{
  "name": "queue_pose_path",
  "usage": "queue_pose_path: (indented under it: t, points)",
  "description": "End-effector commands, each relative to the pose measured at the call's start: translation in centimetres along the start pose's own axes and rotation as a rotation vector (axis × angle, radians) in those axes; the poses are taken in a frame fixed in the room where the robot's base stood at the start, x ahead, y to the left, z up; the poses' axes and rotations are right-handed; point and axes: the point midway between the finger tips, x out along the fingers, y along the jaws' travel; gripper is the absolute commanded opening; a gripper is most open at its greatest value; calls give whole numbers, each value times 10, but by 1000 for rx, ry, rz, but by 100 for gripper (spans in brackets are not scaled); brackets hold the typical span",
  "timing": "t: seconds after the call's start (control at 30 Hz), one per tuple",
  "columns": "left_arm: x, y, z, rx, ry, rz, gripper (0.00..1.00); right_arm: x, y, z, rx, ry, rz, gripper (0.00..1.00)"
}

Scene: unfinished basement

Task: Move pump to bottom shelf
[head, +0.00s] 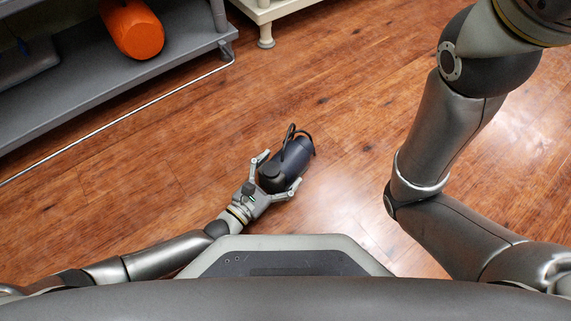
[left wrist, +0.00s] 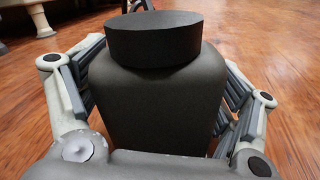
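The pump (head: 292,160) is a dark cylinder with a round cap and a thin looped handle or cable at its far end. My left gripper (head: 281,169) has a finger on each side of it and appears closed against its body. The left wrist view shows the dark pump body (left wrist: 155,105) filling the space between the finger pads. Whether the pump touches the floor is hard to tell. The grey bottom shelf (head: 110,88) is at the upper left, apart from the pump. My right gripper is out of view; only its arm shows at the right.
An orange rounded object (head: 132,28) lies on the shelf near its right end. A grey flat case (head: 25,62) is farther left on it. A thin pale rod or line (head: 120,122) runs along the shelf front. A cream furniture leg (head: 265,35) stands behind.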

Motion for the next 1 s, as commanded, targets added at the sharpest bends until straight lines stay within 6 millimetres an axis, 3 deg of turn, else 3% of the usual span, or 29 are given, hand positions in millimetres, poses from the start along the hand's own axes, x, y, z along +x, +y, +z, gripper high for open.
queue_pose_path:
  t: [0.07, 0.57, 1.0]
  points:
    - [0, -1, 0, 2, 0, -2, 67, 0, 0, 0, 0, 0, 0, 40]
    - [0, 0, -1, 5, 1, -2, 3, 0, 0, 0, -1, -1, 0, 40]
    - [2, 3, 11, 4, -10, 3, 0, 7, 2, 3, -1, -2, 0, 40]
